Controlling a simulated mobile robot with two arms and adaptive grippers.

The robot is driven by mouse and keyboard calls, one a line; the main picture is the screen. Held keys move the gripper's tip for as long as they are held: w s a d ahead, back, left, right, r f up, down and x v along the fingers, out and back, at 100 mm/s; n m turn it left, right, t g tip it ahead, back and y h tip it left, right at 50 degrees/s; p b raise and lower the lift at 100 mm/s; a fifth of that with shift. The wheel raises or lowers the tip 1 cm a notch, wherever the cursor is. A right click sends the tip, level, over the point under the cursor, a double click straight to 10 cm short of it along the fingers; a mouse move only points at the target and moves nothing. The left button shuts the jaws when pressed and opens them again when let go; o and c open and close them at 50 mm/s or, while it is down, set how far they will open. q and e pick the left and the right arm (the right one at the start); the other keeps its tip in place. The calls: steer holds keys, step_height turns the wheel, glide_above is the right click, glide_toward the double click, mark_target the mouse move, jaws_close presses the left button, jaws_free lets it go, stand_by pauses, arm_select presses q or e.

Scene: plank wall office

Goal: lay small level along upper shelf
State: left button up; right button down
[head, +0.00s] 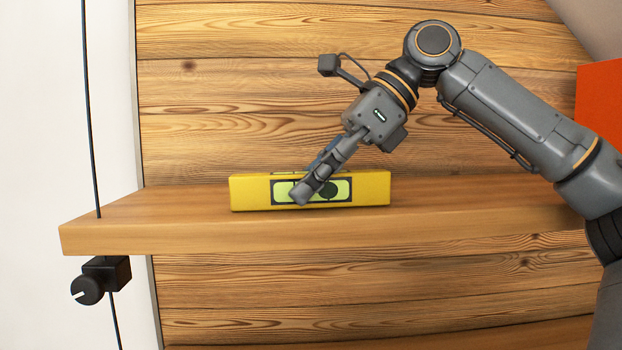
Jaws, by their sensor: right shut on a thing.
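The small level (370,187) is a yellow bar with a green window in a dark frame at its middle. It lies lengthwise along the wooden upper shelf (170,220), its long side roughly parallel to the front edge. My right gripper (306,192) comes down from the upper right and is shut on the level at its middle. Its fingers cover part of the green window. The level's underside appears to touch the shelf. My left gripper is not in view.
A plank wall (230,100) stands behind the shelf. A thin dark cable (90,120) runs down past the shelf's left end, with a black knob fitting (101,279) below. An orange-red object (598,105) is at the right edge. The shelf is bare left of the level.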

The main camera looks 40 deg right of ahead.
steer(key=c, duration=1.3)
jaws_free()
steer(key=shift+o, duration=1.2)
steer(key=shift+s, duration=0.1)
steer(key=shift+d+r, duration=0.1)
steer(key=shift+r, duration=0.05)
steer(key=v, duration=1.1)
steer(key=shift+s+d+r, duration=0.15)
steer(key=shift+r, duration=0.1)
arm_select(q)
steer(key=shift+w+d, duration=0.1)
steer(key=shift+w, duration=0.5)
